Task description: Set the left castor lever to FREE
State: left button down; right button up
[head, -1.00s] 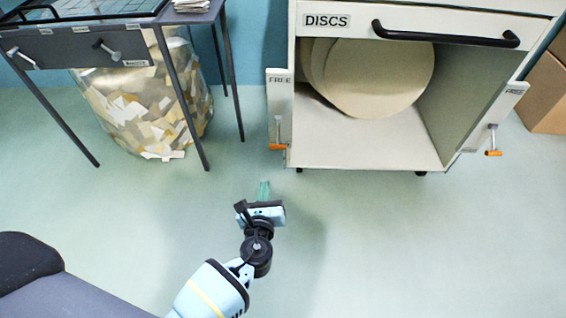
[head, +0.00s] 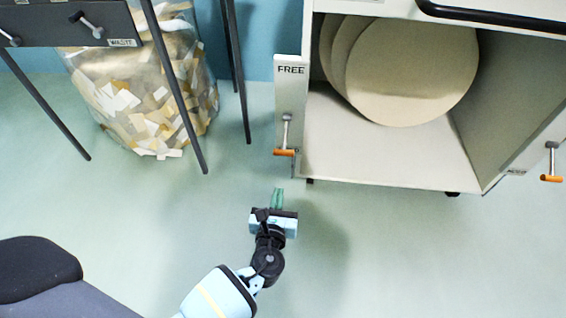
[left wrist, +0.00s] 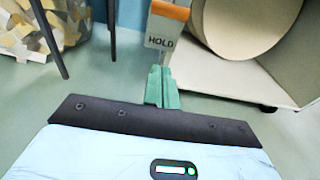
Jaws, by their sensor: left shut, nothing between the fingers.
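The left castor lever (head: 285,138) is a grey rod with an orange tip, mounted on a white plate (head: 290,91) at the cabinet's left front edge. The plate reads FREE at its top. The lever hangs down, its orange tip at the plate's lower end. In the left wrist view the orange tip (left wrist: 169,11) sits just above the word HOLD. My left gripper (head: 277,199) has green fingers, shut and empty, in front of and below the lever, apart from it. The fingers also show in the left wrist view (left wrist: 160,88). My right gripper is not in view.
The white cabinet (head: 390,160) holds several large round discs (head: 412,72). A second lever (head: 551,164) with an orange tip is on its right side. A dark table (head: 55,25) and a clear bag of scraps (head: 145,100) stand at left. The floor between is clear.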

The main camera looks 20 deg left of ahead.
aim_at(286, 135)
pick_arm(q)
jog(key=w+a+r+b, duration=0.2)
jog(key=w+b, duration=0.2)
jog(key=w, duration=0.4)
jog(key=shift+w+a+r, duration=0.25)
jog(key=shift+w+a, duration=0.05)
jog(key=shift+w, duration=0.1)
dwell(0.4)
dwell(0.3)
